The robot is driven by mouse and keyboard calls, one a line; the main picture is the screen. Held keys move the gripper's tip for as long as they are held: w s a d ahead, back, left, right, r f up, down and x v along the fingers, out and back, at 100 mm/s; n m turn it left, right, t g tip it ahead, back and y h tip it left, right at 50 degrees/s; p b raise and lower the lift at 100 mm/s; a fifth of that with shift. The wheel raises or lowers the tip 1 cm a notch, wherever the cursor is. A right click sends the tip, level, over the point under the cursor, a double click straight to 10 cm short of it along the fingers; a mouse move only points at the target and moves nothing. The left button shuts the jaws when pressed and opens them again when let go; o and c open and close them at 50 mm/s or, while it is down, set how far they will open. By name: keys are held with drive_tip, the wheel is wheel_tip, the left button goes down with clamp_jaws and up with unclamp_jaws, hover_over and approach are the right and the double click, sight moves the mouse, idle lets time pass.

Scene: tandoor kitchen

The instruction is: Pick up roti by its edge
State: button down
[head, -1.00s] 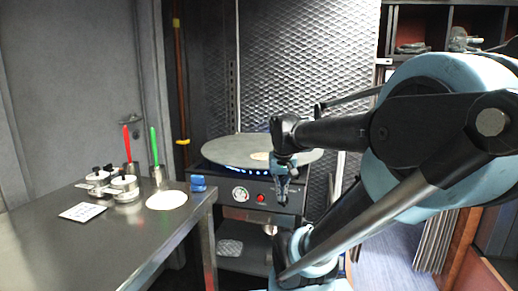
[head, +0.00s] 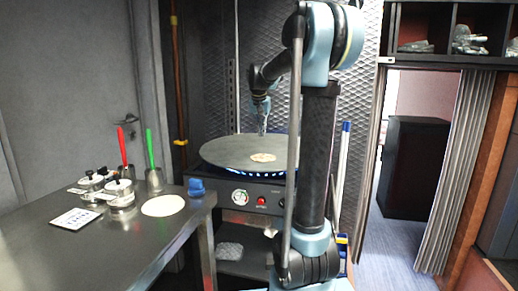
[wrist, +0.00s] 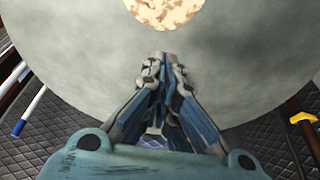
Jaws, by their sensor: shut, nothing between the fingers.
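A browned, speckled roti (head: 263,157) lies on the round grey griddle (head: 230,152). It also shows at the top edge of the wrist view (wrist: 165,10), partly cut off. A pale, flat roti (head: 163,206) lies near the right end of the steel table. My gripper (head: 263,132) is over the far part of the griddle, beyond the browned roti in the head view. In the wrist view my gripper (wrist: 160,60) is shut and empty, its fingertips pointing toward the browned roti with a gap between them. The exact height above the griddle is unclear.
The griddle sits on a lit burner stove (head: 250,194). A quilted metal wall (head: 365,100) stands behind the griddle.

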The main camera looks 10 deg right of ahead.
sight(254, 159)
drive_tip(key=w+f, duration=0.2)
drive_tip(key=f, duration=0.1)
drive_tip(key=w+f, duration=0.2)
drive_tip(key=f, duration=0.1)
drive_tip(key=w+f, duration=0.3)
drive_tip(key=shift+d, duration=0.4)
drive_tip(key=shift+s+a, duration=0.15)
drive_tip(key=shift+s, duration=0.15)
drive_tip(key=shift+s+a+r, duration=0.1)
drive_tip(key=shift+s+a, duration=0.15)
drive_tip(key=shift+s, duration=0.3)
drive_tip(key=shift+s+a, duration=0.2)
drive_tip(key=shift+s, duration=0.3)
drive_tip(key=shift+s+a, duration=0.2)
drive_tip(key=shift+s, duration=0.3)
drive_tip(key=s+a, duration=0.1)
drive_tip(key=s, duration=0.2)
drive_tip(key=s+a, duration=0.1)
drive_tip(key=s, duration=0.3)
drive_tip(key=s+a, duration=0.2)
drive_tip(key=s, duration=0.1)
drive_tip(key=shift+s+a, duration=0.1)
drive_tip(key=shift+s, duration=0.2)
